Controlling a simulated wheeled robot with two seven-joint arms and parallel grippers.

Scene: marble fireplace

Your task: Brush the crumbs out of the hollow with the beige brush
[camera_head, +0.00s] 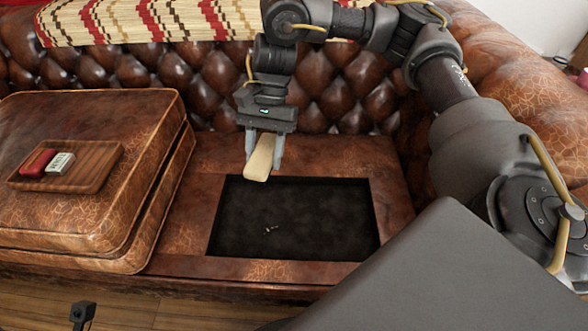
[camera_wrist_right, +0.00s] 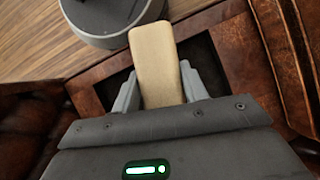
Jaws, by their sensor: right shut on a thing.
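The beige brush (camera_head: 259,160) is a pale block held between the fingers of my right gripper (camera_head: 264,152). It hangs above the back-left edge of the hollow, tilted in the head view. In the right wrist view the brush (camera_wrist_right: 156,62) sticks out between both fingers. Its bristles cannot be made out. The hollow (camera_head: 325,215) is a dark rectangular recess in the brown leather seat. A few tiny pale crumbs (camera_head: 271,229) lie on its floor, left of the middle and nearer the front. My left gripper is not in view.
A stack of brown leather cushions (camera_head: 85,200) stands left of the hollow. On it lies a wooden tray (camera_head: 90,178) with a red block (camera_head: 37,163) and a whitish block (camera_head: 60,163). A tufted backrest (camera_head: 340,85) rises behind. Leather seat surrounds the hollow.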

